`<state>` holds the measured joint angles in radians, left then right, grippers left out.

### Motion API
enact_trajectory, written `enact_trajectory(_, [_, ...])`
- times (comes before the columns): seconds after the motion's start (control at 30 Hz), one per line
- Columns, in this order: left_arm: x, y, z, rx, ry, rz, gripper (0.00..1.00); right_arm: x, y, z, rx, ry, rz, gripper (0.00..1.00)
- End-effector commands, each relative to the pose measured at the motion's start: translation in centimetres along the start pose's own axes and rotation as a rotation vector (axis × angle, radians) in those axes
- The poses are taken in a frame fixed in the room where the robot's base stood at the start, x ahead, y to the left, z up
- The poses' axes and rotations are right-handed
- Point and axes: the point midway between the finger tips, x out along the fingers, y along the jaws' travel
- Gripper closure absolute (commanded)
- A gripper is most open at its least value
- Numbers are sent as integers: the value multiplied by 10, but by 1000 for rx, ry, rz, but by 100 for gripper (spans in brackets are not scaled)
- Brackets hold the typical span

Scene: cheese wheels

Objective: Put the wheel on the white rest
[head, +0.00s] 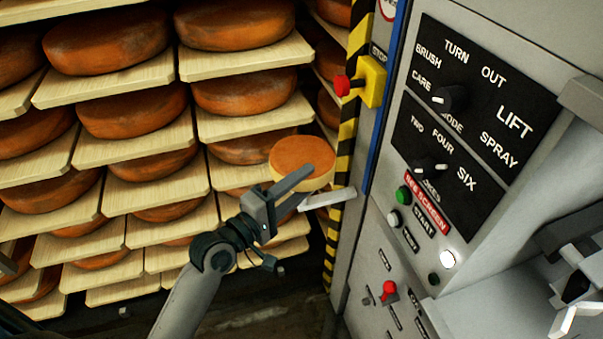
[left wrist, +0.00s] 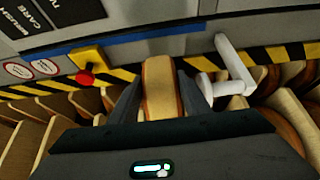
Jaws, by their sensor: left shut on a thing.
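A small cheese wheel (head: 301,152) with an orange face and a pale side is held in my left gripper (head: 307,183). In the left wrist view the wheel (left wrist: 162,88) stands edge-on between the two fingers of the left gripper (left wrist: 160,90), which are shut on it. The white rest (head: 330,197) sticks out by the striped post, just right of and below the wheel in the head view. In the left wrist view the rest (left wrist: 233,70) is right of the wheel, apart from it. My right gripper (head: 572,300) is partly cut off at the right edge.
Shelves of large orange cheese wheels on pale boards (head: 150,130) fill the left. A grey control cabinet (head: 470,130) with knobs and labels stands on the right. A yellow stop box (head: 371,80) with a red button is on the striped post (head: 348,130).

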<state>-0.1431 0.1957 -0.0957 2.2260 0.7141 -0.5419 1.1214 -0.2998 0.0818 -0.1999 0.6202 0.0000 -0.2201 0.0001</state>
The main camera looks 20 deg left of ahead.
Motion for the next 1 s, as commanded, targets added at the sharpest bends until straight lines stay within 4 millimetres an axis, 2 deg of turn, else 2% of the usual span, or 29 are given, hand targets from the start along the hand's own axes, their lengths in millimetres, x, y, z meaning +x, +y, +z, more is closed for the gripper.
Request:
enact_trajectory(0.43, [0,-2,0,3,1,10,100,0,0,0,-1,0,0,69])
enact_trajectory(0.8, [0,-35,0,3,1,6,100,0,-2,0,0,1,-2,69])
enact_trajectory(1.0, [0,-38,0,3,2,9,100,0,-5,-1,2,1,-5,69])
